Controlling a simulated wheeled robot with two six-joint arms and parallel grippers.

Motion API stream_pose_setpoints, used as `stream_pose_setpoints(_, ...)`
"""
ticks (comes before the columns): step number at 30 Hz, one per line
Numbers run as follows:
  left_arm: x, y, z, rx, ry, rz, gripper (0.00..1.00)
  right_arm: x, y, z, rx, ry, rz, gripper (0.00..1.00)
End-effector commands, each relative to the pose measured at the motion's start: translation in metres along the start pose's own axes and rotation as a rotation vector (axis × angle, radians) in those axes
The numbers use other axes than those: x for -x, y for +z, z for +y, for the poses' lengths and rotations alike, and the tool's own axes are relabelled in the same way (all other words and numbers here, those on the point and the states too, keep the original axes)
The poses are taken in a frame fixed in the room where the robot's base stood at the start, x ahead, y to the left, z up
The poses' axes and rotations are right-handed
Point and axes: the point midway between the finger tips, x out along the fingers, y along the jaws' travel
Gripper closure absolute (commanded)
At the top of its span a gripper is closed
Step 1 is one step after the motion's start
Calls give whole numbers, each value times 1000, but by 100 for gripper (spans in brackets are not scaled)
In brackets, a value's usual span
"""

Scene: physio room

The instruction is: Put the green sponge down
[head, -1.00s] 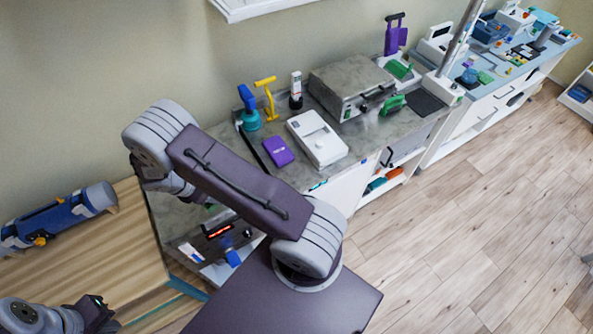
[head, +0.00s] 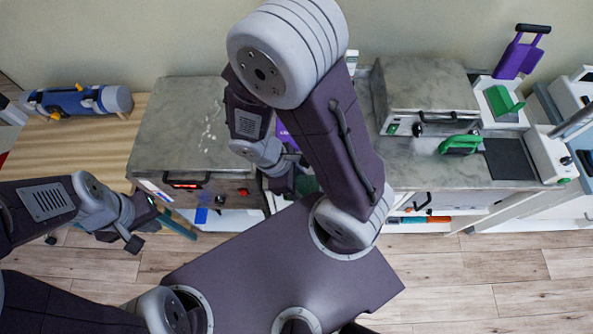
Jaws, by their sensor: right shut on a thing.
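My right gripper (head: 289,178) is shut on the green sponge (head: 307,184), of which only a small dark green patch shows beside the fingers. The rest of it is hidden by the gripper and my arm. This gripper is over the front edge of the grey counter, right of the bare grey top (head: 180,125). My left gripper (head: 143,226) is open and empty at the left, in front of the wooden table.
A grey metal box (head: 425,92), a green-handled thing (head: 460,144) and a purple-handled thing (head: 522,55) stand at the right. A blue cylinder (head: 75,101) lies on the wooden table (head: 90,145). The grey top at left is mostly clear, with small pale specks.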

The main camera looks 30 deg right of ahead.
Motion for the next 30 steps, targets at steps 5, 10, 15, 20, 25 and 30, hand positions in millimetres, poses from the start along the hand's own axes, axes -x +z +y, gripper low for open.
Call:
stream_pose_setpoints(5,-3,0,0,0,0,0,100,-2,-3,1,9,3,-1,80)
stream_pose_setpoints(10,-2,0,0,0,0,0,100,-15,-20,29,5,-1,-3,80)
stream_pose_setpoints(15,4,0,0,0,0,0,100,-34,-47,74,6,0,-2,80)
stream_pose_setpoints(20,8,-1,0,0,0,0,100,-46,-64,102,9,2,-2,80)
stream_pose_setpoints(25,8,-1,0,0,0,0,100,-50,-69,110,9,3,-2,80)
stream_pose_setpoints(30,10,-1,0,0,0,0,100,-73,-77,108,12,0,-4,80)
